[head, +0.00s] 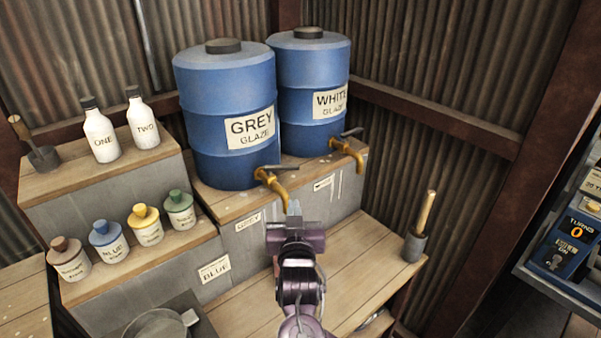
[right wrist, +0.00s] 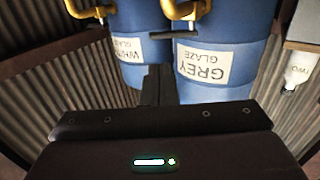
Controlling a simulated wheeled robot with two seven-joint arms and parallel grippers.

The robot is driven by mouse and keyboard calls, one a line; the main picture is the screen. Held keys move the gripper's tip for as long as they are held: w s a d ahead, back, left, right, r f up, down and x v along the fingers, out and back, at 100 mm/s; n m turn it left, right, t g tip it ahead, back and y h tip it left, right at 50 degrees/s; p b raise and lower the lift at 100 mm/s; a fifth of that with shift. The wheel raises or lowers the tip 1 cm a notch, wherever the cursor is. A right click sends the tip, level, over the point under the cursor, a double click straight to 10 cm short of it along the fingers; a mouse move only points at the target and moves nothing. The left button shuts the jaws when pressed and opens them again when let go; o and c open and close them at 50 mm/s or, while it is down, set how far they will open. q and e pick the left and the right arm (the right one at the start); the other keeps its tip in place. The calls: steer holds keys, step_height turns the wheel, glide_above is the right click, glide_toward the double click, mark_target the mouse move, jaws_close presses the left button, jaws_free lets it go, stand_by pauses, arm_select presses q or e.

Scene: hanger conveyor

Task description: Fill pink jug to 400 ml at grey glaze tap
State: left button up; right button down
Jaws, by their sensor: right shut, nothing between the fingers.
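The blue barrel labelled GREY GLAZE (head: 220,100) stands on the upper wooden shelf. Its brass tap (head: 272,185) has a dark lever and sticks out at the front. The barrel (right wrist: 215,80) and its tap (right wrist: 190,12) show upside down in the right wrist view. My right gripper (head: 293,210) is shut and empty, just below and right of that tap in the head view. Its closed fingers (right wrist: 158,75) point toward the barrels in the right wrist view. No pink jug shows in either view. My left gripper is out of view.
The WHITE GLAZE barrel (head: 308,80) with its own tap (head: 348,150) stands to the right. White bottles (head: 101,135) and small lidded jars (head: 145,226) stand left. A grey round pot (head: 158,326) is at the bottom. A dark holder with a wooden handle (head: 415,245) stands at the lower bench's right edge.

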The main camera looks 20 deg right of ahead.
steer(key=p, duration=0.2)
glide_toward(291, 169)
steer(key=p+x, duration=0.1)
steer(key=x, duration=0.4)
steer(key=shift+w+d+r+p, duration=0.1)
steer(key=shift+w+d+p, duration=0.1)
steer(key=shift+w+p, duration=0.15)
steer(key=shift+w, duration=0.25)
steer(key=shift+w+d, duration=0.1)
steer(key=shift+w, duration=0.1)
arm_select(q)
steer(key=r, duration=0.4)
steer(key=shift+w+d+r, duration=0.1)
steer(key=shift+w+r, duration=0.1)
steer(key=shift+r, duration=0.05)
